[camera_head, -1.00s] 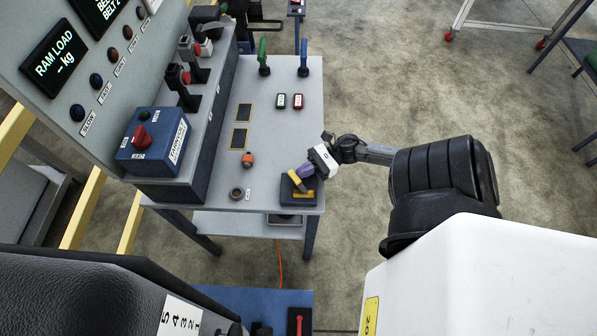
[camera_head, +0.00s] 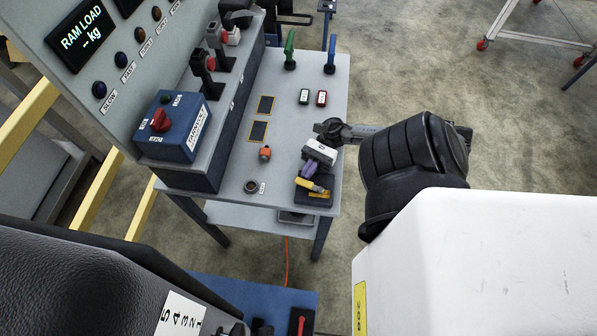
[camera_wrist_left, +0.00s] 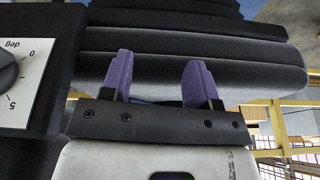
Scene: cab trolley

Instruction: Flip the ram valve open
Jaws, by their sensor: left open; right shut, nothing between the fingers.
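What looks like the ram valve is a small black block (camera_head: 304,199) with a yellow lever (camera_head: 308,185), at the near right corner of the grey console table. My right gripper (camera_head: 308,171), with purple fingers, is shut and empty. Its fingertips are right beside the lever on its far side; I cannot tell if they touch it. The gripper's white body hides part of the table behind. My left gripper (camera_wrist_left: 160,82) shows only in the left wrist view, with its purple fingers apart and nothing between them, in front of dark ribbed padding.
The grey table (camera_head: 290,125) also holds an orange knob (camera_head: 265,153), a black ring (camera_head: 251,186), a green lever (camera_head: 290,50) and a blue lever (camera_head: 330,55). A blue box with a red switch (camera_head: 160,120) stands on the left. Concrete floor lies open at right.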

